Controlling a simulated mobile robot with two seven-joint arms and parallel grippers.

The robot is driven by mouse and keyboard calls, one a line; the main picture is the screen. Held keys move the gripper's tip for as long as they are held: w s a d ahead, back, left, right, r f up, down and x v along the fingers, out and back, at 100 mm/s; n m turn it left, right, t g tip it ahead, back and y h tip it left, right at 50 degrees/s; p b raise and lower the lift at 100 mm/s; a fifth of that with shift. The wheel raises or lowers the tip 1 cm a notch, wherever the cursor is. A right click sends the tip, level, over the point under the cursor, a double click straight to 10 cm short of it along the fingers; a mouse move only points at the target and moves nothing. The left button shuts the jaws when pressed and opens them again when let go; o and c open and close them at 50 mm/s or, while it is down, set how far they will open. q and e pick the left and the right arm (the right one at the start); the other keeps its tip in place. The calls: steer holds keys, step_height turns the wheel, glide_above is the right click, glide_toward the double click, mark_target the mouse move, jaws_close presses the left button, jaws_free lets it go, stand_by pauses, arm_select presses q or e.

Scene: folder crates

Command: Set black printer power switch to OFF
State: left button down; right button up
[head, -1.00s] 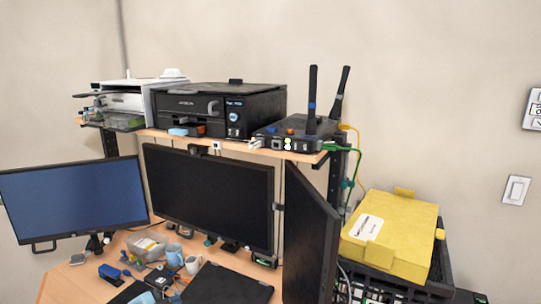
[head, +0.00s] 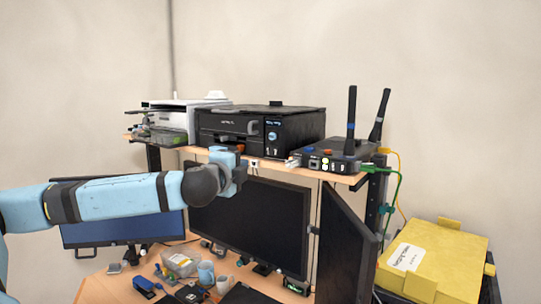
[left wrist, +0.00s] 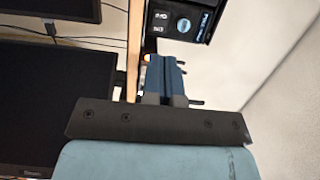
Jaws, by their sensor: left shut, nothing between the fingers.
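The black printer (head: 262,130) sits on the raised wooden shelf. Its front panel with a round dial and small switches (head: 273,142) faces me at its right side. In the left wrist view the printer's panel (left wrist: 183,22) shows at the top, turned sideways, beyond the fingertips. The position of the power switch is too small to read. My left gripper (head: 236,160) is shut and empty, just in front of the shelf edge and below the printer's front left. Its fingers also show in the left wrist view (left wrist: 164,75). My right gripper is out of view.
A black router (head: 332,156) with two antennas stands right of the printer. A white printer (head: 185,118) stands to its left. Monitors (head: 248,222) stand below the shelf (head: 290,170). A yellow folder box (head: 432,258) lies at right.

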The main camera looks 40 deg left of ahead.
mark_target(272, 152)
arm_select(q)
steer(key=p+x, duration=0.5)
steer(key=x, duration=0.7)
steer(key=shift+w+a, duration=0.1)
steer(key=shift+w, duration=0.25)
steer(key=shift+w+f, duration=0.1)
steer(key=shift+f, duration=0.05)
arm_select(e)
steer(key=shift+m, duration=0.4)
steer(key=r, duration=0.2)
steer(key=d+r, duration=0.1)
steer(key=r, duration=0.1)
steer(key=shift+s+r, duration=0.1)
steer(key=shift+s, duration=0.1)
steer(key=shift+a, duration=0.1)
arm_select(q)
steer(key=shift+a, duration=0.1)
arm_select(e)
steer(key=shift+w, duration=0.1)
